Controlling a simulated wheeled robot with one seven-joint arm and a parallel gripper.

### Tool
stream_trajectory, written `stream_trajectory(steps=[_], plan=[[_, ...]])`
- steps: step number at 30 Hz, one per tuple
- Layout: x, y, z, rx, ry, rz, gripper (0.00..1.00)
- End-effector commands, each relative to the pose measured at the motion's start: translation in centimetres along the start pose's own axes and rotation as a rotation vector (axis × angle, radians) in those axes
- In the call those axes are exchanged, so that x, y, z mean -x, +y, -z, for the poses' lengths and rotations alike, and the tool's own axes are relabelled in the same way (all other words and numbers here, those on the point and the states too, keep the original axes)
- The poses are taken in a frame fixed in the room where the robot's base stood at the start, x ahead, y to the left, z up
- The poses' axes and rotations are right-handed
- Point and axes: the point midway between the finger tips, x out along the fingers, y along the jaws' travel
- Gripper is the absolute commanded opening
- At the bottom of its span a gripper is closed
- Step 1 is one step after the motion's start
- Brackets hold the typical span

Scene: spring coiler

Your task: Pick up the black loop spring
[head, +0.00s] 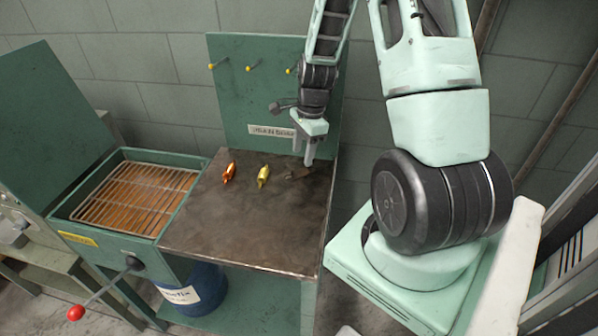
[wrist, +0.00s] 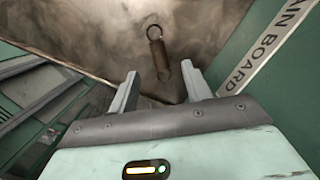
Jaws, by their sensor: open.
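The black loop spring (head: 296,174) lies on the brown metal table top (head: 250,228), the rightmost of three springs near the back. In the wrist view the dark spring (wrist: 159,58) shows its round loop at the upper end, and its coiled body points down toward the gap between my fingers. My gripper (head: 308,160) is over the back right of the table, close to the black spring. In the wrist view my gripper (wrist: 163,85) is open and empty, its two fingers apart with the spring beyond their tips.
An orange spring (head: 229,172) and a yellow spring (head: 263,176) lie to the left. A green back board (head: 262,105) with yellow-tipped pegs stands behind the table. A grill tray (head: 137,194) and a red-knobbed lever (head: 76,312) are at the left. The table's front is clear.

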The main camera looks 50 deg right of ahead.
Motion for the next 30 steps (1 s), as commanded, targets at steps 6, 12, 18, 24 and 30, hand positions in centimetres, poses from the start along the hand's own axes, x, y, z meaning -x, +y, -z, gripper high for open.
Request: stream_trajectory(steps=[6,12,18,24,30], plan=[[-1.2,0.0,0.0,0.001,0.000,0.000,0.49],[-3.5,0.1,0.0,0.000,-0.002,-0.004,0.49],[-5.6,0.1,0.1,0.002,0.000,0.000,0.49],[-6.0,0.0,0.1,0.001,0.000,0.002,0.49],[-6.0,0.0,0.1,0.002,0.000,0.001,0.23]])
